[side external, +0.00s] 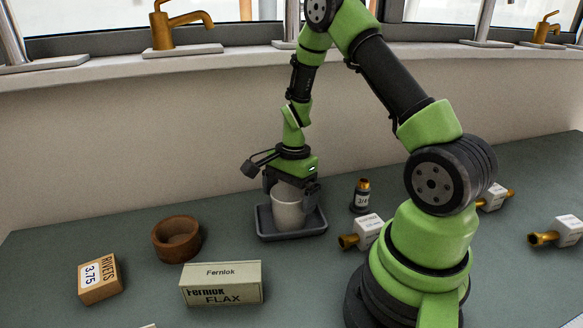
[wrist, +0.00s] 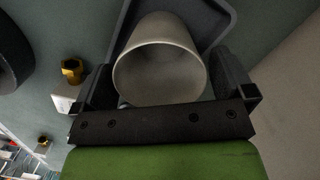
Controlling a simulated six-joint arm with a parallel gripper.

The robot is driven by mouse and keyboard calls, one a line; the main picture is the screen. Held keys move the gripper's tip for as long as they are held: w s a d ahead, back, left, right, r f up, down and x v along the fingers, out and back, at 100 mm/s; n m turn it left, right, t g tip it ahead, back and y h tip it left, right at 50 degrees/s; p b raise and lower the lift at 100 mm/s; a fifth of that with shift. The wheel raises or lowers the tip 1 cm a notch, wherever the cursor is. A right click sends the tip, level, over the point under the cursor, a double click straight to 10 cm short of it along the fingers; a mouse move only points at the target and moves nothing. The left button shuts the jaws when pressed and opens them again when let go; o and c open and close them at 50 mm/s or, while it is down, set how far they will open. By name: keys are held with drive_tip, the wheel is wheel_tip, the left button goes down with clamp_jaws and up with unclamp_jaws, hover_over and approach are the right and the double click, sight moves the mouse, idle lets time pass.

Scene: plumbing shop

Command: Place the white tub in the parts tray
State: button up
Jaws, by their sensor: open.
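The white tub (side external: 289,207) stands upright in the grey parts tray (side external: 264,226) in the side external view. In the wrist view the tub (wrist: 160,62) opens toward the camera and looks empty, with the tray (wrist: 222,14) behind it. My gripper (side external: 291,190) is over the tray, pointing down, with its jaws on either side of the tub's upper part. In the wrist view my gripper (wrist: 165,92) is open around the tub. Whether either finger touches the tub wall, I cannot tell. The tub's base is partly hidden by the tray's front rim.
A brown wooden bowl (side external: 177,239), a Fernlok Flax box (side external: 221,284) and a rivets box (side external: 101,279) lie left of the tray. A dark brass-topped fitting (side external: 361,195) and a white-tagged brass fitting (side external: 364,233) stand close on its right.

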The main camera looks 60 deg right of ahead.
drive_tip(key=a+r+n+t, duration=0.1)
drive_tip(key=a+r+n, duration=0.1)
drive_tip(key=r, duration=0.6)
drive_tip(key=a+r+n+t, duration=0.1)
drive_tip(key=a+r+n, duration=0.1)
drive_tip(key=r, duration=0.7)
drive_tip(key=s+a+r+n+t, duration=0.5)
drive_tip(key=s+a+r+n, duration=0.3)
drive_tip(key=s+a+n, duration=0.3)
drive_tip(key=shift+s+n+y, duration=0.3)
drive_tip(key=shift+s+n, duration=0.15)
drive_tip(key=shift+n, duration=0.25)
